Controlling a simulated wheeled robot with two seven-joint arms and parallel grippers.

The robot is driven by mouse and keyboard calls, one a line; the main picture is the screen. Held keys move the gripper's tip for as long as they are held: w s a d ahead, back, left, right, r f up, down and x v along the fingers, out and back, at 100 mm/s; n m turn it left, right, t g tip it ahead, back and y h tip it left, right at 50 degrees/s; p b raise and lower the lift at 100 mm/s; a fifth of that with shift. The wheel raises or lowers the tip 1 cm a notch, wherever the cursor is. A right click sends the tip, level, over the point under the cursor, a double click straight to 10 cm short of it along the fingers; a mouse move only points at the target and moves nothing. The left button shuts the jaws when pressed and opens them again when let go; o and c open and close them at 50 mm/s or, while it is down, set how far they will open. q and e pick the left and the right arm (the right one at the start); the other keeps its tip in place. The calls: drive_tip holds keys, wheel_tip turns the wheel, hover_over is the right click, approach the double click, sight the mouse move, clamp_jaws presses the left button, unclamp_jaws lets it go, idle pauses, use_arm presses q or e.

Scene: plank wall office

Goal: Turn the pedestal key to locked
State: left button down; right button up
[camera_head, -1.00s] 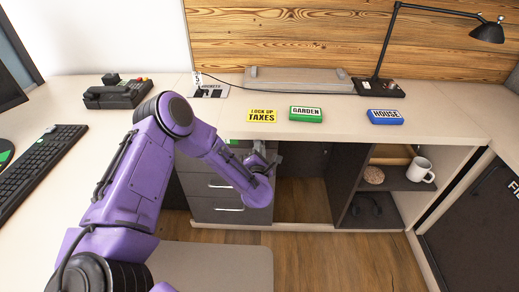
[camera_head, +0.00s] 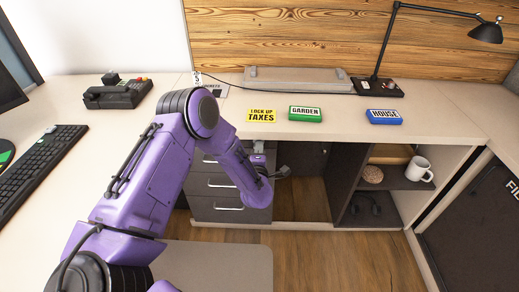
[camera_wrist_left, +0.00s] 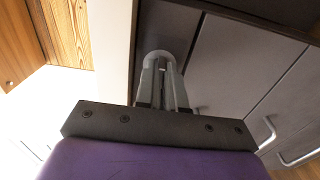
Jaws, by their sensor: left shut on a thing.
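The grey drawer pedestal (camera_head: 208,185) stands under the desk, its drawers closed, partly behind my left arm. My left gripper (camera_head: 258,147) is at the upper right part of the pedestal's front, mostly hidden by its own wrist. In the left wrist view the gripper's fingers (camera_wrist_left: 162,75) are close together against the dark pedestal front (camera_wrist_left: 225,65), just below the desk edge. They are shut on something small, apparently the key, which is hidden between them. I cannot read the lock's position. My right gripper is not in view.
A yellow "lock up taxes" note (camera_head: 261,116), a green "garden" tag (camera_head: 305,113) and a blue "house" tag (camera_head: 384,117) lie on the desk. A lamp (camera_head: 378,86) stands behind. A mug (camera_head: 419,169) sits in the right shelf. Open space lies right of the pedestal.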

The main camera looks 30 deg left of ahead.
use_arm(q)
drive_tip(key=shift+w+r, duration=0.25)
drive_tip(key=shift+r, duration=0.1)
drive_tip(key=c, duration=1.2)
unclamp_jaws()
drive_tip(key=shift+c, duration=0.2)
drive_tip(key=shift+f, duration=0.25)
drive_tip(key=v, duration=1)
drive_tip(key=shift+s, duration=0.25)
drive_tip(key=shift+d+f+m, duration=0.15)
drive_tip(key=shift+m, duration=0.15)
